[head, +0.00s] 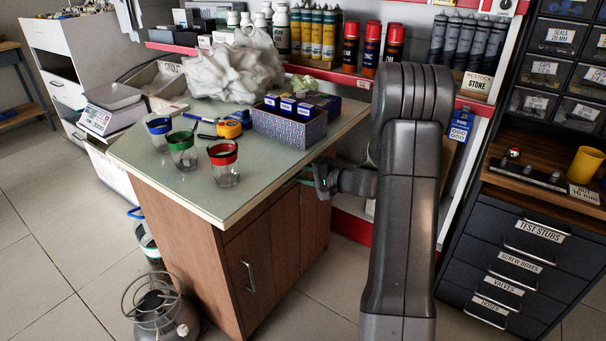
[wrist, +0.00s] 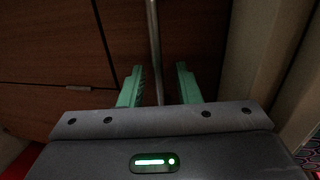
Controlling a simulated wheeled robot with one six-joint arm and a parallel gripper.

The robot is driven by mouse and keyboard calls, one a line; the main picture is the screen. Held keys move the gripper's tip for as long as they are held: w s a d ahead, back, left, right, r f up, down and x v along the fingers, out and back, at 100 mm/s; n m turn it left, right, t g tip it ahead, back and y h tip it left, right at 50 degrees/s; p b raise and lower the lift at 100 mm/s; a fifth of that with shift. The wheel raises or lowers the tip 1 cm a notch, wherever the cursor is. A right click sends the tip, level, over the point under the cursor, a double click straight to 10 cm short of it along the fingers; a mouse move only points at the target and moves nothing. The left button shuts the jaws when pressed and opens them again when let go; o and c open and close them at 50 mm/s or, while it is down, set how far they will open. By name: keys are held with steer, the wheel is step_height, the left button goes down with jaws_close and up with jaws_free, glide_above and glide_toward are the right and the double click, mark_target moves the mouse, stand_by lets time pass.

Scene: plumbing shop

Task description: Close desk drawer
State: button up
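The desk (head: 262,240) has brown wooden fronts and a pale glass-like top. My gripper (head: 310,182) is at the desk's front, just below the right end of the top. In the wrist view, its two green fingers (wrist: 160,82) are apart, one on each side of a long metal bar handle (wrist: 154,40) on a dark wooden front (wrist: 195,35). I see a gap between each finger and the bar. My arm hides part of the desk's right end in the head view. I cannot tell how far the drawer stands out.
A dark drawer cabinet (head: 515,255) stands to the right. A shelf with bottles (head: 370,45) is behind. The floor (head: 60,250) at left is clear.

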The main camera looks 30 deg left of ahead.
steer(key=p+v, duration=0.2)
steer(key=v, duration=1.1)
steer(key=shift+d+p, duration=0.35)
steer(key=shift+r, duration=0.1)
steer(key=s+b+x, duration=0.1)
steer(key=b+x, duration=0.1)
steer(key=x, duration=0.8)
steer(key=shift+w+a+f, duration=0.25)
steer(key=shift+w+f, duration=0.15)
steer(key=shift+w, duration=0.15)
